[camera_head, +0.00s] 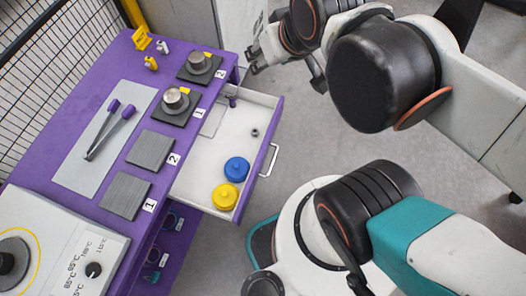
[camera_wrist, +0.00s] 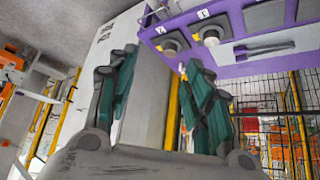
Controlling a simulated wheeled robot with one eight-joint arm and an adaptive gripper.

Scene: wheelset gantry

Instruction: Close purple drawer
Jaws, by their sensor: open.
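The purple drawer (camera_head: 262,150) stands pulled out from the purple workbench (camera_head: 95,70) in the head view. Its handle (camera_head: 272,160) is on its right-hand front face. Inside its white tray lie a blue round weight (camera_head: 236,169), a yellow round weight (camera_head: 225,196) and a small dark nut-like piece (camera_head: 254,133). My gripper (camera_head: 256,62) is beyond the drawer's upper end, above the floor beside the bench, apart from the handle. In the wrist view my gripper (camera_wrist: 162,60) is open and empty, its teal fingers spread. The drawer is not clearly recognisable there.
On the bench are grey plates (camera_head: 150,150), dark pads with metal cylinders (camera_head: 176,100), purple-handled tongs (camera_head: 108,130) and yellow markers (camera_head: 142,38). A white heater unit (camera_head: 60,245) stands at lower left. A mesh fence (camera_head: 50,60) is behind.

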